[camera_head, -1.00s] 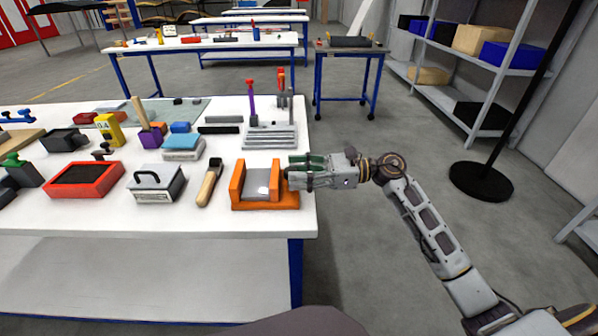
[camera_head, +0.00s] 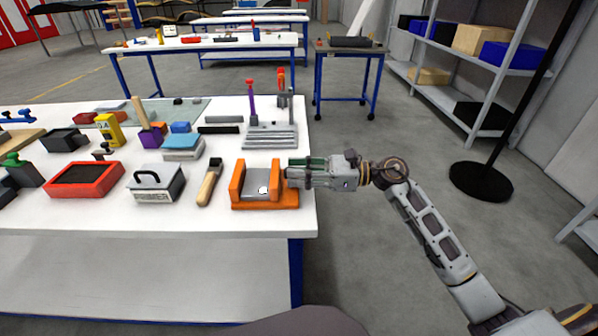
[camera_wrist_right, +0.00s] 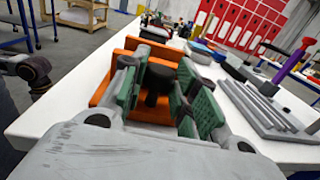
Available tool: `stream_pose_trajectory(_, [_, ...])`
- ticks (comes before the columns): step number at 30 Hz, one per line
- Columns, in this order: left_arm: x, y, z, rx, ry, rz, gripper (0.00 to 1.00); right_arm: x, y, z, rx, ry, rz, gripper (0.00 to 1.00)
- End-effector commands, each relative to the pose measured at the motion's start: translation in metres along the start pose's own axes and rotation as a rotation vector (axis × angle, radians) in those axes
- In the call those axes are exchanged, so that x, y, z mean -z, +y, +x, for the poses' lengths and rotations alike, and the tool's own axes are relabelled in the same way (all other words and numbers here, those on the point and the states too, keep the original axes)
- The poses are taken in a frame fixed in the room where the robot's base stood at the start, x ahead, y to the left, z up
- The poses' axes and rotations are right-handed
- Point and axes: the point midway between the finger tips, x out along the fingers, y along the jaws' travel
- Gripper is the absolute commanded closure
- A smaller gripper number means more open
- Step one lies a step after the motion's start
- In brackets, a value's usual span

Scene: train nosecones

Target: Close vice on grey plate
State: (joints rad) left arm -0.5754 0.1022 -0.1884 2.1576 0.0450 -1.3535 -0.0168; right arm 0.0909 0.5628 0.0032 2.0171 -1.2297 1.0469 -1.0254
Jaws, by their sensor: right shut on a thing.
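The orange vice (camera_head: 264,204) stands near the right front corner of the white table, with upright jaws at its left and right. The grey plate (camera_head: 256,182) lies between these jaws, with a bright spot on its face. I cannot tell whether both jaws touch it. My right gripper (camera_head: 291,174) is at the vice's right side, with its fingers pointing left. In the right wrist view, its green pads are shut on the black knob (camera_wrist_right: 157,82) of the orange vice (camera_wrist_right: 107,84). The knob is mostly hidden in the head view. My left gripper is not in view.
A wooden-handled brush (camera_head: 209,184) and a grey box with a black handle (camera_head: 157,183) stand left of the vice. A grey slatted block (camera_head: 270,137) with upright tools is behind it.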

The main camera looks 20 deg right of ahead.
Motion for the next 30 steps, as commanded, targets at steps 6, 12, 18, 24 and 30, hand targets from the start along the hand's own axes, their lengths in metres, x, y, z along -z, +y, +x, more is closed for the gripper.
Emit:
stream_pose_trajectory(6, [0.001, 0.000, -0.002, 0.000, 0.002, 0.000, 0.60, 0.002, 0.002, 0.000, 0.076, 0.003, 0.001, 0.94])
stream_pose_trajectory(12, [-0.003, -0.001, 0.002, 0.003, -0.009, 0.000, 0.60, 0.002, 0.004, 0.000, 0.145, 0.005, 0.001, 0.94])
stream_pose_trajectory(18, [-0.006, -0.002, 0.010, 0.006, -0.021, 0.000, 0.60, 0.001, 0.004, 0.000, 0.186, 0.002, -0.002, 0.94])
stream_pose_trajectory(24, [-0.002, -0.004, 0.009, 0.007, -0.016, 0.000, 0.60, 0.001, 0.004, 0.000, 0.189, 0.001, -0.002, 0.94])
stream_pose_trajectory(30, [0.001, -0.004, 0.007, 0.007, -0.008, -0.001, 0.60, 0.001, 0.004, 0.000, 0.188, 0.000, -0.001, 0.60])
